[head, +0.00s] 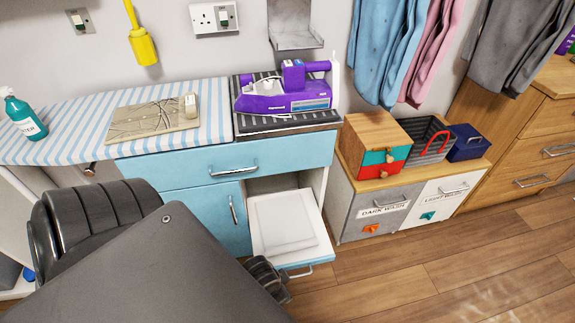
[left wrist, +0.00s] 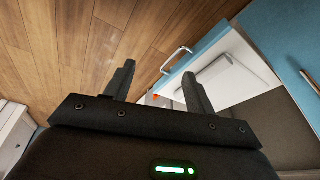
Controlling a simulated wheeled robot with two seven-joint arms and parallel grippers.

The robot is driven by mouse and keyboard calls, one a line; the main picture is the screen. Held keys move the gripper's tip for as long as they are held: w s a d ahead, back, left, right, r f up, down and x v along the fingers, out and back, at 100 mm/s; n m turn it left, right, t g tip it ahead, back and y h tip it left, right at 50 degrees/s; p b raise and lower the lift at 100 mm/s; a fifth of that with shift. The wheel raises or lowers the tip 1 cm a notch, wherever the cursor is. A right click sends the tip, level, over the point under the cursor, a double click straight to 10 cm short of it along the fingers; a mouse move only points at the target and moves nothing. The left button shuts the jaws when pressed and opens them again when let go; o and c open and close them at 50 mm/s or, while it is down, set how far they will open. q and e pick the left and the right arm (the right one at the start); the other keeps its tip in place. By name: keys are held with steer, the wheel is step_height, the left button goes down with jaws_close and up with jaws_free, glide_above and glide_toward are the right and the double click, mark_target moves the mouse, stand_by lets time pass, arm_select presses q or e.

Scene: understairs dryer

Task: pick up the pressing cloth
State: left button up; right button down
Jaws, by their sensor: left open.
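A flat white folded cloth (head: 284,222), which looks like the pressing cloth, lies in a pulled-out white drawer (head: 312,257) low in the blue cabinet. The cloth also shows in the left wrist view (left wrist: 222,80), inside the drawer beyond the right finger. My left gripper (left wrist: 158,82) is open and empty, with wood floor and the drawer's handle side beyond its fingers. In the head view my dark left arm hides most of this gripper; a dark part of it shows just below the drawer front. My right gripper is in neither view.
The blue cabinet (head: 225,165) carries a striped ironing board (head: 75,130), with a beige patterned piece (head: 150,118) on it. A purple iron (head: 285,95) stands above the open drawer. Grey and white laundry bins (head: 380,208) stand to the right. The wood floor in front is clear.

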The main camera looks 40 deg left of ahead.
arm_select(q)
steer(key=w+d+r+m+t+h+b, duration=0.1)
steer(key=w+d+r+m+t, duration=0.1)
steer(key=w+m, duration=0.45)
steer(key=w+d+r+m+t+h+b, duration=0.1)
steer(key=w+d+r+m, duration=0.2)
steer(key=m, duration=0.6)
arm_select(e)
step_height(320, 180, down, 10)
arm_select(q)
steer(key=m+g+y, duration=0.1)
steer(key=m+g, duration=0.4)
steer(key=m, duration=1.9)
glide_toward(292, 245)
steer(key=f, duration=0.2)
steer(key=f+b, duration=0.1)
steer(key=shift+d+f, duration=0.2)
steer(key=shift+f, duration=0.65)
steer(key=f, duration=0.1)
steer(key=f+b, duration=0.1)
steer(key=f, duration=0.2)
steer(key=shift+w+d+f+b, duration=0.1)
steer(key=shift+w+d+b, duration=0.2)
steer(key=shift+w, duration=0.1)
steer(key=shift+w+f, duration=0.1)
steer(key=shift+f, duration=0.3)
steer(key=c, duration=1.1)
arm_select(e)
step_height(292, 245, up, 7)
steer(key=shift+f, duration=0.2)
